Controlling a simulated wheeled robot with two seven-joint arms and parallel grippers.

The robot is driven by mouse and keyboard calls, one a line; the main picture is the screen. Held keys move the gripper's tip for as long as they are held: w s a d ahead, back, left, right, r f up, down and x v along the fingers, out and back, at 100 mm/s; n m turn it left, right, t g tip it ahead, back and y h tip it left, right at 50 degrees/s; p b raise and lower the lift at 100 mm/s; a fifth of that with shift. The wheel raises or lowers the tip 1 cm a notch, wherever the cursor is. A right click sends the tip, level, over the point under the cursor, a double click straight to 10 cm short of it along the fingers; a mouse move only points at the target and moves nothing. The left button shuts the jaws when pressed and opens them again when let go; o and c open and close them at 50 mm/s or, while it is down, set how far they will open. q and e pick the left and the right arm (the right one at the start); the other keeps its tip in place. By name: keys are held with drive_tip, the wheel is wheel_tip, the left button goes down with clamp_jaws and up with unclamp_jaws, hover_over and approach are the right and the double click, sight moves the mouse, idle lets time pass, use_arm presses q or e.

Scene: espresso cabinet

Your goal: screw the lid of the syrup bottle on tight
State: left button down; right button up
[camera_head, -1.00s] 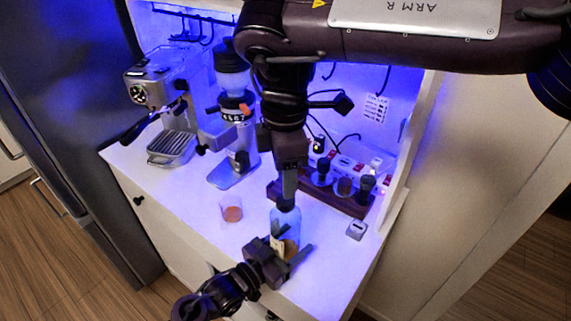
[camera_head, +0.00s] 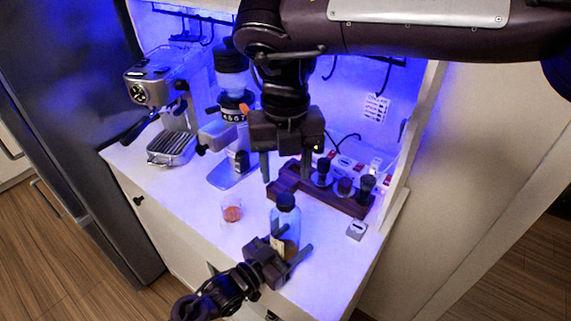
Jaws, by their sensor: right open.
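The syrup bottle (camera_head: 292,223) stands upright near the front right of the white counter. It is clear with a light label low down, and its dark lid (camera_head: 285,201) sits on its neck. How tight the lid is cannot be seen. My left gripper (camera_head: 289,257) comes in from the front, with its fingers on either side of the bottle's lower part; it seems to hold the bottle. My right gripper (camera_head: 292,167) is above and behind the lid, fingers pointing down, spread apart and empty. It does not touch the lid.
A grinder (camera_head: 234,120) and an espresso machine (camera_head: 164,95) stand at the back left.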

sight(286, 199)
drive_tip(key=shift+f, duration=4)
drive_tip(key=c, duration=0.9)
drive_tip(key=m, duration=0.3)
drive_tip(key=shift+c, duration=0.4)
drive_tip(key=o, duration=1.1)
drive_tip(key=shift+c, duration=0.2)
drive_tip(key=shift+r, duration=0.1)
